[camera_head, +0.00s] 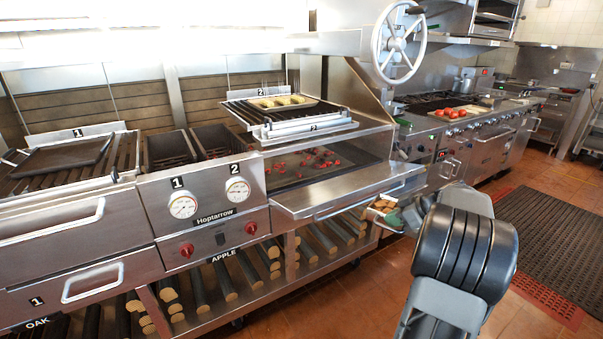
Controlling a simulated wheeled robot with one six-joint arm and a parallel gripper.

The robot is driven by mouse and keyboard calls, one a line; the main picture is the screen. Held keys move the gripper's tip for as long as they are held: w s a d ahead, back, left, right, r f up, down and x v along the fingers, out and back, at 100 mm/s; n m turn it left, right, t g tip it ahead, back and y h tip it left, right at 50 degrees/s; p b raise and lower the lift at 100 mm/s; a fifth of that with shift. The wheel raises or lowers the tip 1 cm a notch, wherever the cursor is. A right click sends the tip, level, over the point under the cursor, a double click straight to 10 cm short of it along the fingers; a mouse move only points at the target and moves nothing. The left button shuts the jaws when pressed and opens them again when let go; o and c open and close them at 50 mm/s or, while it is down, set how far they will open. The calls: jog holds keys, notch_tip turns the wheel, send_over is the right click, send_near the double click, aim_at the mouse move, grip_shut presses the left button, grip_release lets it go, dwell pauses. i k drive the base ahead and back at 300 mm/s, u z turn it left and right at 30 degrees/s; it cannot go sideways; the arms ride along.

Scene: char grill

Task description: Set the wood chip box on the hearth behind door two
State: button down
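The wood chip box (382,206), small and filled with tan chips, shows at the front right of the grill, beside the open door. My gripper (398,217) is at its right side and appears shut on it; my own arm partly hides the fingers. Door two (350,192) is folded down open, a flat steel panel with a bar handle. Behind it is the hearth (285,183), with scattered red embers. The box is outside the opening, to the right of and below the door panel.
Grill rack two (300,122), holding a tray of food (283,102), sits above the opening. A large handwheel (398,42) stands above right. Door one (92,282) is shut at left. Logs lie on the shelf below. Open tiled floor (545,180) lies to the right, with a dark mat (560,240).

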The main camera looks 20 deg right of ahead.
aim_at(299, 171)
jog(key=i, duration=1.5)
